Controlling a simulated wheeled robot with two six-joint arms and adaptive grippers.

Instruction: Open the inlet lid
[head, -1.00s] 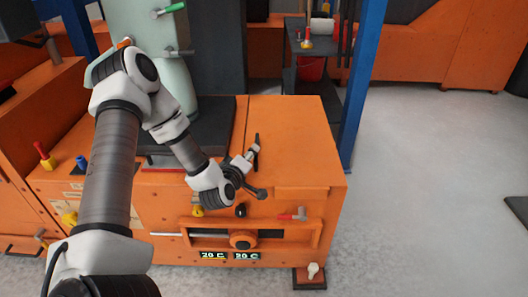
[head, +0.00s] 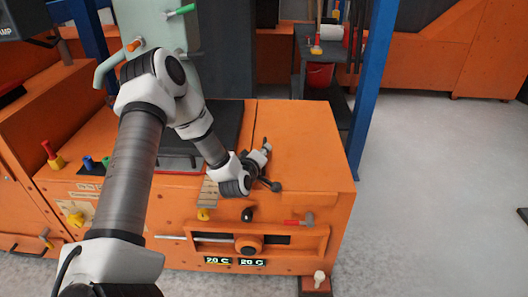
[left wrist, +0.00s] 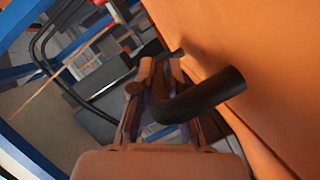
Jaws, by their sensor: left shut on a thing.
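The inlet lid appears to be the flat orange panel (head: 305,140) on top of the orange machine, right of the dark plate. It looks flat and closed. My left gripper (head: 266,163) is at the panel's left front part, low over the orange top. In the left wrist view my left gripper (left wrist: 160,70) is shut on a black bent handle (left wrist: 208,97), which passes between the fingers beside a large orange surface (left wrist: 245,40). My right gripper is not in view.
The machine's front has a slotted rail with a round orange knob (head: 248,245), a red-handled lever (head: 299,221) and two temperature displays (head: 252,262). A pale green column (head: 155,25) stands behind my left arm. A blue post (head: 368,90) rises at the right.

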